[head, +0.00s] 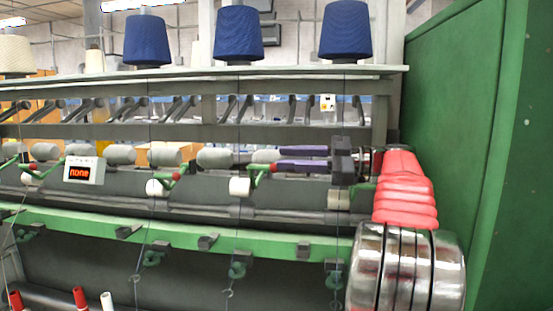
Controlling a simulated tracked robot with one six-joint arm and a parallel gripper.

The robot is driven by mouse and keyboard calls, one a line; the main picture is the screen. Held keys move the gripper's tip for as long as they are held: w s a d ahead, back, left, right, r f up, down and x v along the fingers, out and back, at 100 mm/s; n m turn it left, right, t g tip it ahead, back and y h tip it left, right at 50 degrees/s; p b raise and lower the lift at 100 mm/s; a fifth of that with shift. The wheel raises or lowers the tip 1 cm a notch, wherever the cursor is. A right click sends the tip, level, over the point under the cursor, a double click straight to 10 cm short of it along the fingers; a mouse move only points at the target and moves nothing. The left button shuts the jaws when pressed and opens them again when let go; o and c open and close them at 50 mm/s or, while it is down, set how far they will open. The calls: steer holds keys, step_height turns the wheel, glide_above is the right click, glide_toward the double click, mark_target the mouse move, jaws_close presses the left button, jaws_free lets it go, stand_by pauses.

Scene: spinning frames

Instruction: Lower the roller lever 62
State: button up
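Several green roller levers with red ends sit along the machine: one by my gripper (268,170), one in the middle (174,177) and one at the left (30,168). No lever numbers are readable, so I cannot tell which is 62. My gripper (284,159) reaches in from the right, with two purple fingers pointing left. A narrow gap shows between the fingers, with nothing clearly held in it. Its fingertips are just right of the nearest lever's red end; I cannot tell whether they touch. A white roller (240,187) is beside that lever.
A small display reading "none" (83,171) hangs at the left. Grey cylinders (215,157) line the row behind the levers. A green rail (190,232) runs below. Blue yarn cones (238,33) stand on the top shelf. A green panel (470,130) closes off the right side.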

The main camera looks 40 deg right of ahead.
steer(key=shift+s+d, duration=0.1)
steer(key=shift+s, duration=0.05)
stand_by(0.5)
steer(key=w+a+f+m+g+h, duration=0.15)
steer(key=a+f+m+g, duration=0.35)
steer(key=a, duration=0.8)
steer(key=w+a+f+m+g+h, duration=0.1)
steer(key=a+f+m+h, duration=0.15)
steer(key=a+f, duration=0.75)
steer(key=s+a+f+m+g+h, duration=0.2)
steer(key=s+a+f+m+h, duration=0.3)
steer(key=s+a+f, duration=0.9)
steer(key=s+f+h, duration=0.2)
steer(key=s+f, duration=0.1)
steer(key=shift+s+a+f+m+g, duration=0.2)
steer(key=shift+s+a+m+g, duration=0.1)
steer(key=shift+s+a+m, duration=0.1)
